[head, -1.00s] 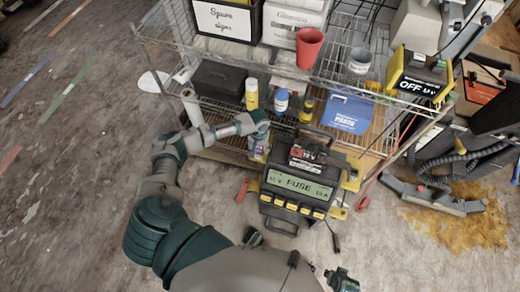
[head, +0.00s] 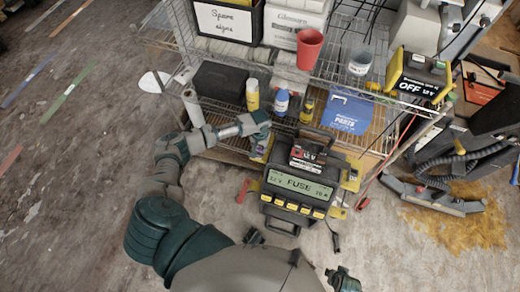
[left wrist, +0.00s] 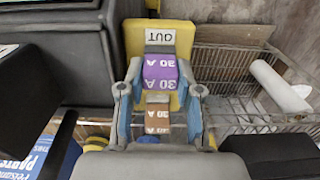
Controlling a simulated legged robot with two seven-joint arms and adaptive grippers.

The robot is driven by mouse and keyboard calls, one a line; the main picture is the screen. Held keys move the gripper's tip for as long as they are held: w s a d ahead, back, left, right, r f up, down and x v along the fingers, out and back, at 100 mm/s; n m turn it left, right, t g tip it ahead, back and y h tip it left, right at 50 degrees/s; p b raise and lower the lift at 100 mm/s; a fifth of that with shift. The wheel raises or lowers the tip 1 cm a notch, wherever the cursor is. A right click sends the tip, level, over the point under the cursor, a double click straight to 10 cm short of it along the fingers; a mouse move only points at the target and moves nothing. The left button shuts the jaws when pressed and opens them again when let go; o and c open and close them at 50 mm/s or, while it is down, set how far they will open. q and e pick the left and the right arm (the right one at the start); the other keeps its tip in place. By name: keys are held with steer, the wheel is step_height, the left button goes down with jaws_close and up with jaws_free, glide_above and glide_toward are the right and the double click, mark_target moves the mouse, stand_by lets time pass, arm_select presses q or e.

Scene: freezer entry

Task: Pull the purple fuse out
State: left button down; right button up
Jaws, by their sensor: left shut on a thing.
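The purple fuse (left wrist: 160,73), marked 30 A, sits in a yellow fuse holder (left wrist: 135,38) in the left wrist view. A label reading OUT is just above it. My left gripper (left wrist: 159,78) has its two blue-grey fingers on either side of the purple fuse and is shut on it. A brown fuse (left wrist: 157,112) shows lower down between the fingers. In the head view my left gripper (head: 262,126) is beside the dark tester box by the shelf, and the purple fuse is not distinguishable there.
The dark tester box (head: 298,207) with a FUSE display stands on the floor. The wire shelf (head: 222,108) behind holds bottles, a blue parts box (head: 350,112) and a red cup (head: 309,48). Floor at left is mostly clear.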

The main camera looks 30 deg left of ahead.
stand_by(0.7)
arm_select(q)
steer(key=shift+p, duration=0.45)
steer(key=shift+r, duration=0.1)
steer(key=shift+r+p, duration=0.15)
steer(key=shift+p, duration=0.35)
steer(key=shift+r+p, duration=0.2)
steer(key=shift+p, duration=0.2)
steer(key=shift+r, duration=0.15)
stand_by(0.4)
steer(key=shift+p, duration=0.35)
